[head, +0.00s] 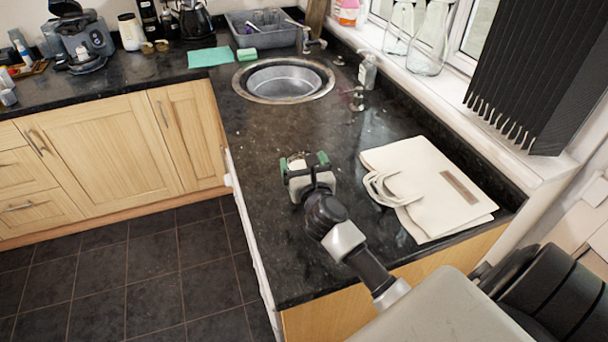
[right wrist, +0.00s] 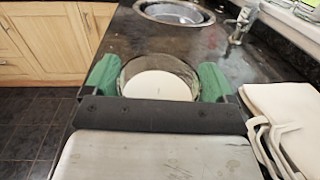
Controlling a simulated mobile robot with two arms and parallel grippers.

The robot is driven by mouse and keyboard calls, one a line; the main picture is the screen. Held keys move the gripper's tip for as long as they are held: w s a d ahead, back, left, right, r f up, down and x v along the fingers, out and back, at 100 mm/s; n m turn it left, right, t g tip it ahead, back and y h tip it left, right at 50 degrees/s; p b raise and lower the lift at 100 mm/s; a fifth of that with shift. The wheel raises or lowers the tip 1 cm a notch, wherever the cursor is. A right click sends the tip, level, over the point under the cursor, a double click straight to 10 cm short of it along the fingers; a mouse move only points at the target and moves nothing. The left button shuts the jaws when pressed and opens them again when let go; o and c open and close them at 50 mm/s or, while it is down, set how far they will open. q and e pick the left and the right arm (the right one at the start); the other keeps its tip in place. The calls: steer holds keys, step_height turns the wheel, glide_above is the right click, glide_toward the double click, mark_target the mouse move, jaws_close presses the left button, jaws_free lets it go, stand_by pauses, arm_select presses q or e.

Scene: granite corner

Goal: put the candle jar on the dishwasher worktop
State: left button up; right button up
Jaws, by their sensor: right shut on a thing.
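The candle jar (right wrist: 158,82) is a clear glass jar with white wax inside. In the right wrist view it sits between the two green fingertips of my right gripper (right wrist: 158,84), which is shut on it. In the head view the right gripper (head: 304,162) is over the dark worktop (head: 270,245), and only a small pale part of the jar (head: 297,163) shows. I cannot tell whether the jar touches the worktop. My left gripper is not in view.
A cream tote bag (head: 430,190) lies flat right of the gripper. A round sink (head: 283,80) is behind, with a tap (head: 308,38) and a soap bottle (head: 367,72) nearby. Worktop between gripper and sink is clear. A dark blind (head: 540,70) hangs at the right.

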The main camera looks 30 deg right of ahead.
steer(key=shift+f+b, duration=0.3)
steer(key=shift+f, duration=1.3)
steer(key=shift+f, duration=0.15)
steer(key=o, duration=1)
steer(key=shift+s, duration=0.1)
steer(key=shift+o, duration=0.2)
steer(key=shift+r, duration=0.2)
steer(key=b+v, duration=0.2)
steer(key=v, duration=0.8)
steer(key=shift+s+a+f, duration=0.1)
steer(key=shift+s, duration=0.25)
steer(key=shift+s+a, duration=0.2)
steer(key=shift+s, duration=0.45)
